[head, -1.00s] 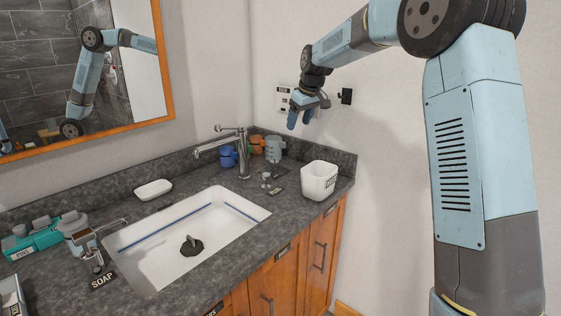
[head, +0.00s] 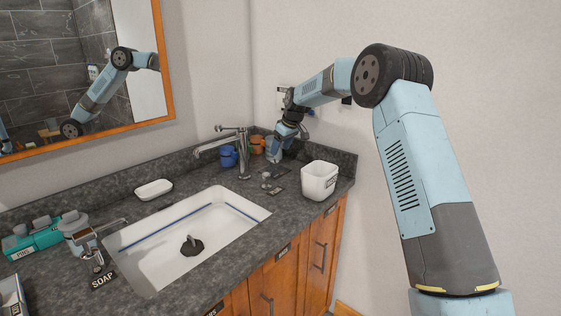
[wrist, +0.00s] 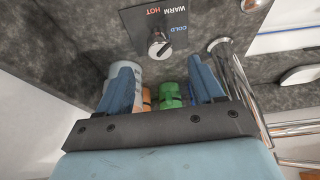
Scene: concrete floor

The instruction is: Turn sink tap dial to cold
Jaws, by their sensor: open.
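The tap dial (wrist: 158,47) is a small metal knob on a dark plate (wrist: 155,22) lettered COLD, WARM and HOT, at the top middle of the wrist view. In the head view the dial (head: 266,177) sits on the counter right of the tap (head: 243,155). I cannot tell exactly which word its pointer faces. My gripper (wrist: 162,66) has its two blue fingers spread, with nothing between them. In the head view my gripper (head: 280,147) points down over the back corner of the counter, behind the dial and apart from it.
A grey cup (wrist: 125,82), an orange cup (wrist: 147,97) and a green cup (wrist: 171,94) stand close by the fingers. A white bin (head: 319,181) stands right of the dial. The sink (head: 160,252) is in front. A wall rises behind.

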